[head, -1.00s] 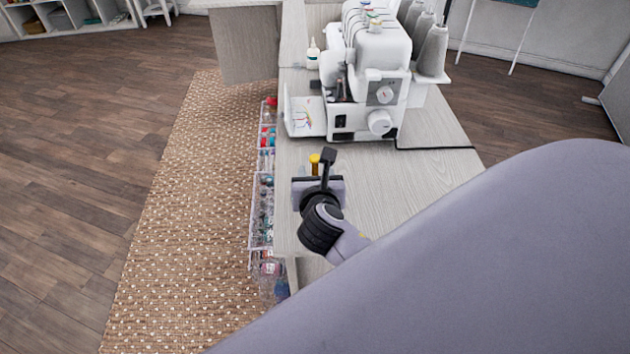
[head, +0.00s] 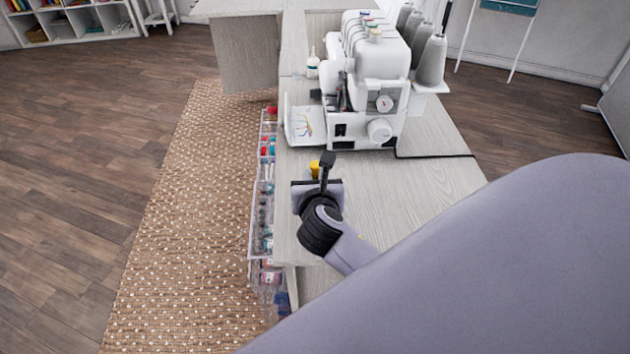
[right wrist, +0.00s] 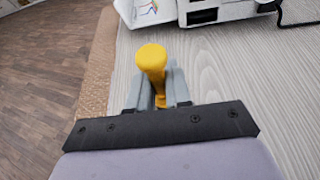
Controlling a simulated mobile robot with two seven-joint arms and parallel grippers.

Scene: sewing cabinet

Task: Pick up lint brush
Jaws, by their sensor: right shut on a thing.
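The lint brush shows as a yellow handle with a rounded end (right wrist: 151,60) in the right wrist view. My right gripper (right wrist: 155,92) is shut on this handle, with a grey finger on either side of it. In the head view only a small yellow part of the brush (head: 315,168) shows beyond my right gripper (head: 322,185); the rest is hidden behind the gripper and wrist. I cannot tell whether the brush touches the table. My left gripper is in neither view.
A white serger machine (head: 375,85) with grey thread cones (head: 432,60) stands farther back on the wooden table (head: 420,185). A small white bottle (head: 312,65) is beside it. Clear bins (head: 262,215) hang along the table's left edge. The tabletop right of my gripper is clear.

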